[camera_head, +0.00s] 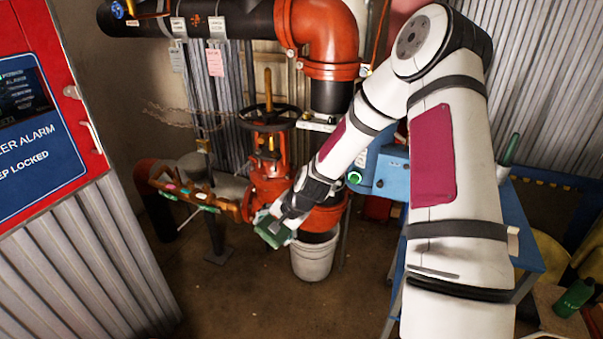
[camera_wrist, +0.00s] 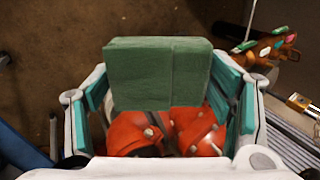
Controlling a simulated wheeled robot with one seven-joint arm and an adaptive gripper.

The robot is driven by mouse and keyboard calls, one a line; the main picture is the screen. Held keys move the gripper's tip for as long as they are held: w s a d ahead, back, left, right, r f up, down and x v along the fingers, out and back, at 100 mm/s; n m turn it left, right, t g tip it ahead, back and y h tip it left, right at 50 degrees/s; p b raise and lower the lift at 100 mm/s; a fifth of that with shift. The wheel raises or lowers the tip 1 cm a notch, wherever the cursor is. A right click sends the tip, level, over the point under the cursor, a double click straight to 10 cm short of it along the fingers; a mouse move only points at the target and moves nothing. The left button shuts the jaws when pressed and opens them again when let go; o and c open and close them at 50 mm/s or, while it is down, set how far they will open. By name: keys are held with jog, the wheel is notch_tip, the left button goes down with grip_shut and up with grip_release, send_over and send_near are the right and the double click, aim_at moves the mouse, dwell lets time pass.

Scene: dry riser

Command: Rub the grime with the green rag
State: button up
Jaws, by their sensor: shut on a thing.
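My gripper (camera_head: 280,222) is at the end of my white arm, low in front of the red valve and its pipework in the head view. It is shut on the green rag (camera_head: 270,233), a folded, block-like piece of cloth. In the wrist view the rag (camera_wrist: 158,72) sits between the teal-padded fingers. Red flanged pipework (camera_wrist: 180,130) shows behind the rag there. I cannot make out the grime in either view; the rag and gripper hide part of the surface behind them.
The red valve (camera_head: 268,150) has a dark handwheel. A white bucket (camera_head: 314,258) stands on the floor below the pipework. A blue bench (camera_head: 515,225) is at the right and a red and blue alarm cabinet (camera_head: 40,110) at the left. The floor between is mostly clear.

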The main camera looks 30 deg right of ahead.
jog(key=w+d+f+m+t+h+b, duration=0.1)
jog(key=w+d+m+t+h+b, duration=0.5)
jog(key=w+d+m+h+b, duration=0.35)
jog(key=w+d+r+m+h+b, duration=0.3)
jog(key=d+r+m+h+b, duration=0.3)
jog(key=d+r, duration=0.4)
jog(key=shift+w+d+r+g+h+b, duration=0.35)
jog(key=shift+d+h+b, duration=0.3)
jog(key=shift+b, duration=0.4)
jog(key=shift+b+x, duration=0.5)
jog(key=shift+x, duration=0.4)
dwell(0.6)
jog(key=s+d+b, duration=0.1)
jog(key=s+d, duration=0.1)
jog(key=s, duration=0.1)
jog(key=shift+d+b, duration=0.15)
jog(key=shift+b, duration=0.2)
